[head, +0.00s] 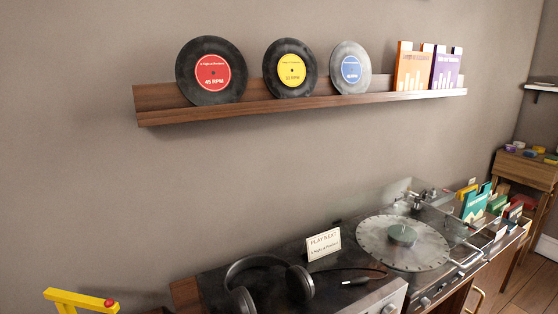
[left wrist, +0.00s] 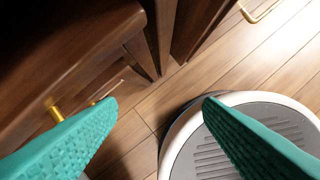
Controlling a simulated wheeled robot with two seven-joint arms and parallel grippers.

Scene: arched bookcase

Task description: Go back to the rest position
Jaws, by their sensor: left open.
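My left gripper (left wrist: 160,100) shows in the left wrist view as two teal textured fingers, wide apart with nothing between them. It points down toward the wooden floor (left wrist: 190,85), beside dark wooden furniture (left wrist: 75,40). Neither gripper shows in the head view, and my right gripper is in no view.
A wall shelf (head: 300,106) holds three records and two sleeves. Below stand a turntable (head: 375,246), black headphones (head: 258,262), a "Play Next" card (head: 323,243) and a record bin (head: 476,205). A yellow bracket-like thing (head: 75,298) with a red spot is at lower left.

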